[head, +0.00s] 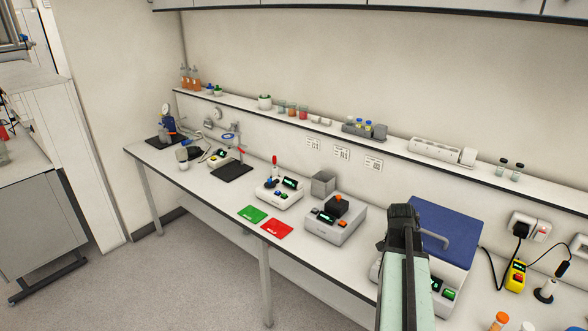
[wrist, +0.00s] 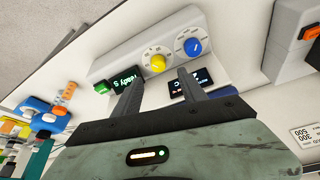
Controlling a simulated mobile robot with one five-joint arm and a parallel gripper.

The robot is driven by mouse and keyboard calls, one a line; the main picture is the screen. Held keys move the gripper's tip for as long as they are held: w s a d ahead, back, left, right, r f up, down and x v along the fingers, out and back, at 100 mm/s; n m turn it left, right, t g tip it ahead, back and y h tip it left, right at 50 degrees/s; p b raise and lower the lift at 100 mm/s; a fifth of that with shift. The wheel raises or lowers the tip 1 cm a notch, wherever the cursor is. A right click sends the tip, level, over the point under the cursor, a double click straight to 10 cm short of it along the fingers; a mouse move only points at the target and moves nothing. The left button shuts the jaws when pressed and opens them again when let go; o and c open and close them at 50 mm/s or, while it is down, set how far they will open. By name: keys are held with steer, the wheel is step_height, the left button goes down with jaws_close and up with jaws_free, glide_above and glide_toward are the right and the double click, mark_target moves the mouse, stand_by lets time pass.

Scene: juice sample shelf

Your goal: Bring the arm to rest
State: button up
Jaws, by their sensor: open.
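My gripper (wrist: 160,76) shows in the wrist view with its two dark fingers apart and nothing between them. The fingers lie in front of a white device (wrist: 128,62) with a yellow knob (wrist: 158,63), a blue knob (wrist: 193,46) and a lit display reading "ready". I cannot tell whether the fingertips touch it. In the head view my arm reaches up from the bottom edge, and its dark end overlaps the left side of a blue-lidded device (head: 449,225). The fingers cannot be made out there.
The bench holds a grey device with an orange-topped block (head: 337,222), a green mat (head: 252,214), a red mat (head: 277,229) and a small white device (head: 279,195). A narrow shelf (head: 235,103) runs above. Cables and a yellow device (head: 515,276) are at right. The left floor is clear.

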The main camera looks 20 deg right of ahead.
steer(key=w+a+f+n+y+b, duration=0.1)
steer(key=w+a+f+n+b, duration=0.15)
steer(key=a, duration=0.65)
steer(key=w+a+f+n+t+b, duration=0.1)
steer(key=w+a+f+b, duration=0.2)
steer(key=a, duration=0.6)
steer(key=w+a+f+n+y+b, duration=0.1)
steer(key=w+a+f+n+b, duration=0.1)
steer(key=w+a, duration=0.5)
steer(key=s+a+f+n+g+y, duration=0.1)
steer(key=s+a+n, duration=0.3)
steer(key=a, duration=0.5)
steer(key=s+a+f+n+g+y+b, duration=0.1)
steer(key=s+a+f+n, duration=0.1)
steer(key=s+a+n, duration=0.3)
steer(key=a, duration=0.4)
steer(key=shift+s+f, duration=0.2)
steer(key=shift+s, duration=0.1)
steer(key=shift+c, duration=1.4)
steer(key=shift+s, duration=0.1)
